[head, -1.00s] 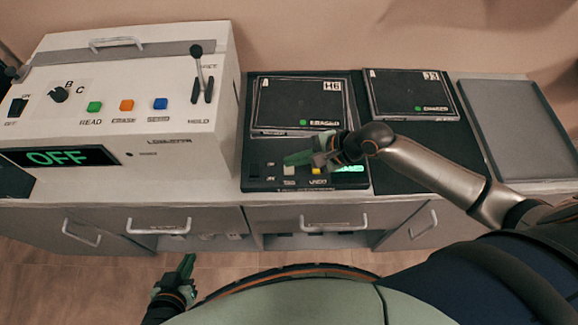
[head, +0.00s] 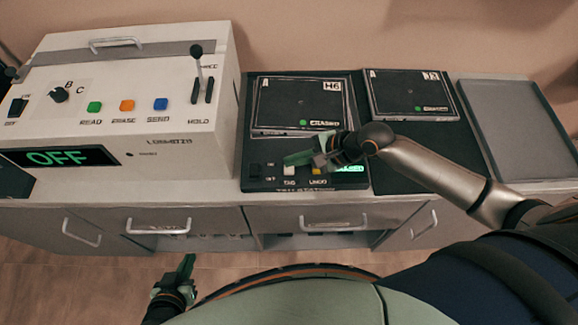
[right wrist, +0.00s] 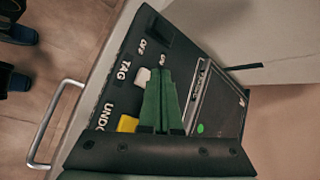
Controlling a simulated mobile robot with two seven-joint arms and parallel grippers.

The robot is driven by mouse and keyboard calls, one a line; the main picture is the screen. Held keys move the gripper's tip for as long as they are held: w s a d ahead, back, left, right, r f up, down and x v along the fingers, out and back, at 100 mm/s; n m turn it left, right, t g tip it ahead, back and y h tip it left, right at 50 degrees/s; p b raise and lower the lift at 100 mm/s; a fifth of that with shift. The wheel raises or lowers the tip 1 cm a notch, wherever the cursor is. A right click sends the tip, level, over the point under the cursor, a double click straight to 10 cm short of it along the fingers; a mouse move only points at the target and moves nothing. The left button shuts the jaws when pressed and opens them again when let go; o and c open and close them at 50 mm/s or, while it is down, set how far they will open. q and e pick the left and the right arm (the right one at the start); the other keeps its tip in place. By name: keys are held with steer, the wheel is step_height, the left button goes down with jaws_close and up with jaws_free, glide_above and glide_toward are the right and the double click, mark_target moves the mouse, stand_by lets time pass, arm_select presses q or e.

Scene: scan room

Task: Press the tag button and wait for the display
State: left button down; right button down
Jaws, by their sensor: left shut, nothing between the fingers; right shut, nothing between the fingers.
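The white tag button (head: 289,170) sits on the black tag station (head: 262,185), above the label TAG. It also shows in the right wrist view (right wrist: 143,76). My right gripper (head: 288,160) is shut and empty, its green fingertips right beside or over the button; I cannot tell whether they touch it. A small green-lit display (head: 350,168) is at the station's right, partly behind the gripper, its text unreadable. A cassette marked H6 (head: 290,100) lies on the station, with a green dot and the word ERASED. My left gripper (head: 187,264) is shut and empty, low in front of the cabinets.
The yellow UNDO button (right wrist: 128,123) is next to the tag button, and a black on/off switch (right wrist: 159,28) is on its other side. A white reader (head: 130,120) showing OFF stands left. A second cassette (head: 412,95) and an empty grey tray (head: 520,130) lie right.

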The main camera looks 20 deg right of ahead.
steer(key=shift+f, duration=0.2)
stand_by(0.4)
steer(key=shift+f, duration=0.25)
steer(key=shift+f, duration=0.55)
stand_by(0.8)
steer(key=shift+r+p, duration=0.1)
steer(key=shift+p, duration=0.2)
steer(key=shift+r+p, duration=0.85)
steer(key=shift+p, duration=0.4)
